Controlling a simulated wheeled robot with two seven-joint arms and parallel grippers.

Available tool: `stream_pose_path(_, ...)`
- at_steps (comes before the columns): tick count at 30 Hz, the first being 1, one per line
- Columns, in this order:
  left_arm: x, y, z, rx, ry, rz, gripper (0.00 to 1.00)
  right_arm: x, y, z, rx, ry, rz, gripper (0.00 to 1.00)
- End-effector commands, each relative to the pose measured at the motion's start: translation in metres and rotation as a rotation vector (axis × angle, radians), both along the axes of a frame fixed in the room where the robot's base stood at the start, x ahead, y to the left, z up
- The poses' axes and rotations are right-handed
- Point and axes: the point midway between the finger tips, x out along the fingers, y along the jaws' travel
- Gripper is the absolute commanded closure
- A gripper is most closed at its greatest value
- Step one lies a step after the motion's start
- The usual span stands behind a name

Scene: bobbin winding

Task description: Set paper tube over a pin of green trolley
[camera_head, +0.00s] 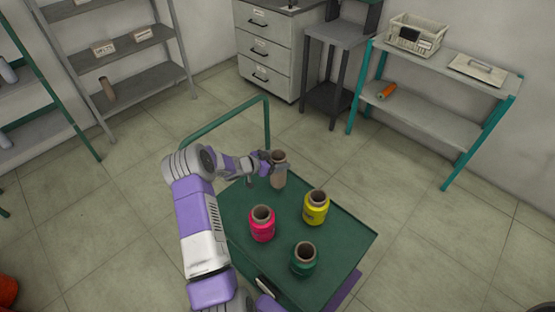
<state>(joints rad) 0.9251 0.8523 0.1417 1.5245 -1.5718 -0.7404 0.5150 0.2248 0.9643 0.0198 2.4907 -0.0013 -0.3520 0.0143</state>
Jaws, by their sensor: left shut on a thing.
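A brown paper tube (279,173) stands upright at the far end of the green trolley (340,240). My left gripper (270,160) is shut on the tube near its upper part, coming from the left. I cannot tell whether the tube is around a pin or held just above the trolley top; any pin there is hidden. A pink bobbin (262,225), a yellow bobbin (316,209) and a green bobbin (303,260) stand upright on the trolley, each with a brown tube core. My right gripper is not in view.
The trolley's green handle (225,117) rises at its far left side. A teal-legged shelf (440,125) holds a white basket (416,36) and an orange bobbin (386,91). A drawer cabinet (273,50) and grey shelves (125,50) stand behind. Floor around the trolley is clear.

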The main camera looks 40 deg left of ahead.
Motion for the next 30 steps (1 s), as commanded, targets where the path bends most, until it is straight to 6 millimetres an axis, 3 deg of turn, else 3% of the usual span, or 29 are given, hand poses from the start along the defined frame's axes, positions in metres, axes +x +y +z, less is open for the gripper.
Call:
stream_pose_path(19, 0.0, 0.0, -0.04, 0.0, -0.001, -0.001, 0.56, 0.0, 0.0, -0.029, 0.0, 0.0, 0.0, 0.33)
stream_pose_path(30, 0.0, 0.0, -0.042, 0.0, -0.002, 0.0, 0.56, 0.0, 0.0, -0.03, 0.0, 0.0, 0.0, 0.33)
